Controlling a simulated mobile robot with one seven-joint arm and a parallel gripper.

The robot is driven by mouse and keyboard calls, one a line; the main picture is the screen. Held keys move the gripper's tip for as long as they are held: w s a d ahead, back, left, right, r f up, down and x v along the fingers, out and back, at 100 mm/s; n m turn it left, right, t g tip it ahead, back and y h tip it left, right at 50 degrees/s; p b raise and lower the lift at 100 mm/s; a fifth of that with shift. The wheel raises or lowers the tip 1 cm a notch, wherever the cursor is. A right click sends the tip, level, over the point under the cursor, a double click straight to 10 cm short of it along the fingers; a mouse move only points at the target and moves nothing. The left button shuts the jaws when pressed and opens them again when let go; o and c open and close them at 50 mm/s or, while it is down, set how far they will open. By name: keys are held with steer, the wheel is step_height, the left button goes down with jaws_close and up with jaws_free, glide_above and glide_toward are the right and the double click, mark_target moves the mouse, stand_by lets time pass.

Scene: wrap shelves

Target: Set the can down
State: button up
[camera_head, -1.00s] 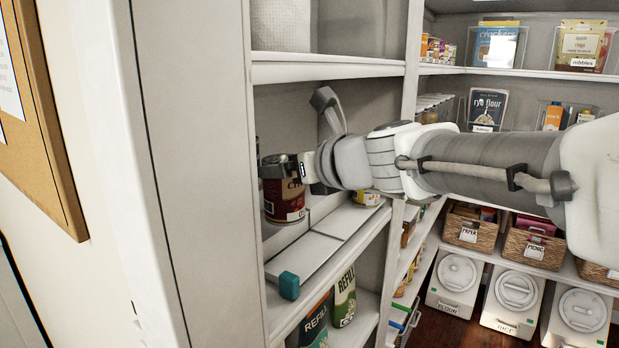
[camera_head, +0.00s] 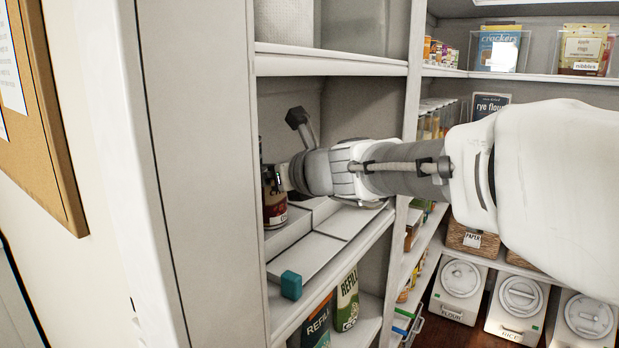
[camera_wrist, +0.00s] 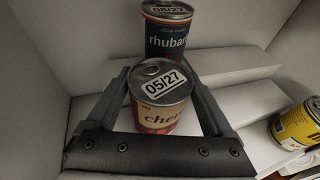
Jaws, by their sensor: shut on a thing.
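My gripper (camera_wrist: 160,80) is shut on a can (camera_wrist: 160,112) with a cream and red label reading "che…" and a lid tag "05/27". The can is upright between the two fingers. In the head view this can (camera_head: 275,210) is inside the left shelf bay, at the white stepped riser (camera_head: 322,249), partly hidden by my gripper. I cannot tell whether its base touches the step.
A yellow can (camera_wrist: 298,125) lies on its side to the right. A teal block (camera_head: 291,285) sits at the riser's front. The shelf board above (camera_head: 330,66) and the side panel (camera_head: 200,180) bound the bay. The riser's nearer steps are bare.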

steer(key=shift+f+b, duration=0.2)
steer(key=shift+b, duration=0.1)
steer(key=o, duration=1.5)
steer(key=shift+r, duration=0.1)
